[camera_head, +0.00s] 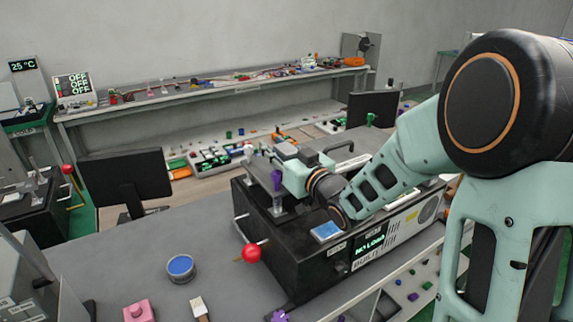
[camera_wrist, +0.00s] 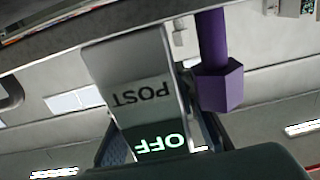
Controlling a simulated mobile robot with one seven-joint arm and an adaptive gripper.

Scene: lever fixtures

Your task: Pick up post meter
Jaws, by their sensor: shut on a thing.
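The post meter (camera_wrist: 140,85) is a grey, slab-like device. It appears upside down in the wrist view, with the word POST and a green OFF display. My gripper (camera_wrist: 160,138) is shut on it, with a finger on each side of its display end. In the head view my gripper end is over the black machine, and I cannot clearly make out the meter there. A purple hexagonal-headed part (camera_wrist: 220,88) is close beside the meter in the wrist view; whether they touch is unclear.
The black machine (camera_head: 290,248) has a NO LOAD display and a red-ball lever (camera_head: 252,253). A blue-topped round tin (camera_head: 180,268) and a pink block (camera_head: 139,311) are on the grey table (camera_head: 120,255). A monitor (camera_head: 125,180) stands at left. A cluttered shelf (camera_head: 215,90) lines the wall.

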